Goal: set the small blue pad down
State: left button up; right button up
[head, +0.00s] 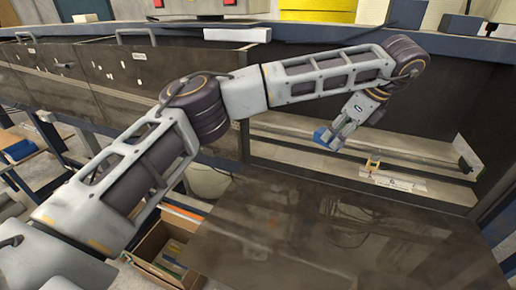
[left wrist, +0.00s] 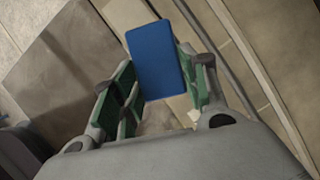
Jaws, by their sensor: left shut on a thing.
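The small blue pad (head: 324,136) is held at the tips of my left gripper (head: 337,132), above the pale ledge inside the dark bay at the right of the head view. In the left wrist view the pad (left wrist: 156,60) is a flat blue rectangle, slightly tilted, between the green-lined fingers of my left gripper (left wrist: 160,85). The fingers are shut on it. Its underside and any contact with a surface are hidden. My right gripper is in neither view.
A small yellow item (head: 373,164) and a white strip (head: 400,182) lie on the ledge (head: 300,165) right of the pad. A dark glossy tabletop (head: 330,240) is clear in front. A cardboard box (head: 165,245) with items stands below at left.

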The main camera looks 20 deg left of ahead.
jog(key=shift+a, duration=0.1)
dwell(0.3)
pick_arm(q)
jog(key=shift+a, duration=1.1)
jog(key=shift+w+a+f+p, duration=0.1)
jog(key=shift+a+f+p, duration=0.45)
jog(key=shift+a, duration=2.35)
jog(key=shift+w+a+f+p, duration=0.15)
jog(key=shift+a+f+p, duration=0.4)
jog(key=shift+a, duration=2.35)
jog(key=shift+w+a+f+p, duration=0.1)
jog(key=shift+a+f+p, duration=0.45)
jog(key=shift+a, duration=2.35)
jog(key=shift+f, duration=0.1)
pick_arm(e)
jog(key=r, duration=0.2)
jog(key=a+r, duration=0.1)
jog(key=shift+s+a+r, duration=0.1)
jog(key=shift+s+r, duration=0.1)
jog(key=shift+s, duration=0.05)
